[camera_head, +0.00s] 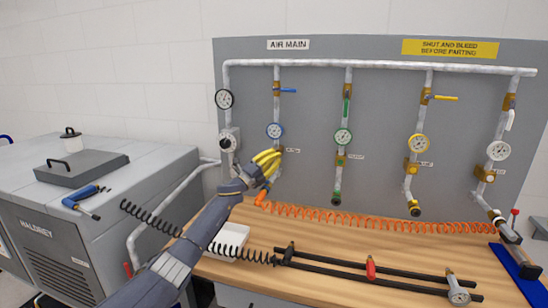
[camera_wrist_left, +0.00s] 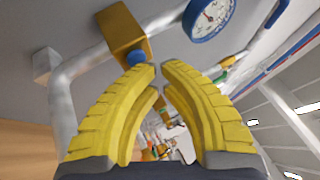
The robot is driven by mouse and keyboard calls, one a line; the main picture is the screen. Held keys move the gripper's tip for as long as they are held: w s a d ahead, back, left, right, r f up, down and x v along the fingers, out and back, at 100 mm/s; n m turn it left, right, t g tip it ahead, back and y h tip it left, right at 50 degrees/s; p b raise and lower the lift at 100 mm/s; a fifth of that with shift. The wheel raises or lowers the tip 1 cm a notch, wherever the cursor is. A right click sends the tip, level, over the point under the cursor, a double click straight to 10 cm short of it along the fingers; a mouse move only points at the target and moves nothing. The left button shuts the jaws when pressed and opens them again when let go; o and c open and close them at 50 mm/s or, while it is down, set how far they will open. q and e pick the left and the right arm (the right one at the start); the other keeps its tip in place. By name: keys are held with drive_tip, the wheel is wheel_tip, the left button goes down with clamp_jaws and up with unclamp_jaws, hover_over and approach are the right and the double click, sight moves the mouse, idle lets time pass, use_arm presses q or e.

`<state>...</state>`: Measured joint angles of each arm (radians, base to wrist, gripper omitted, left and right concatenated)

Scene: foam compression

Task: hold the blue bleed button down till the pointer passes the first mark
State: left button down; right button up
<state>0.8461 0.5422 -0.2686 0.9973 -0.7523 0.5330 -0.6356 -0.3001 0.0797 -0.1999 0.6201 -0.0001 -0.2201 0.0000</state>
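The blue-rimmed gauge (camera_head: 275,130) is on the second pipe of the panel; it also shows in the wrist view (camera_wrist_left: 209,17). Its pointer is too small to read against the marks. The blue bleed button (camera_wrist_left: 137,57) sticks out of a brass block (camera_wrist_left: 121,30) on that pipe. My left gripper (camera_head: 277,154) has yellow fingers, with tips drawn nearly together and nothing between them. In the wrist view the fingertips (camera_wrist_left: 160,68) are right beside the button; I cannot tell whether they touch it. In the head view the gripper hides the button. My right gripper is not in view.
Similar drops with a green gauge (camera_head: 343,136), a yellow gauge (camera_head: 418,143) and a white gauge (camera_head: 498,150) stand to the right. An orange coiled hose (camera_head: 370,220) runs along the bench (camera_head: 330,240). A white tray (camera_head: 229,240) lies near my arm. A grey compressor stands at left.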

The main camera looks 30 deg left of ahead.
use_arm(q)
drive_tip(key=shift+s+d, duration=0.15)
drive_tip(key=shift+s, duration=0.35)
drive_tip(key=shift+s+d, duration=0.2)
drive_tip(key=shift+s, duration=1.05)
drive_tip(key=shift+s+d, duration=0.2)
drive_tip(key=shift+s, duration=1)
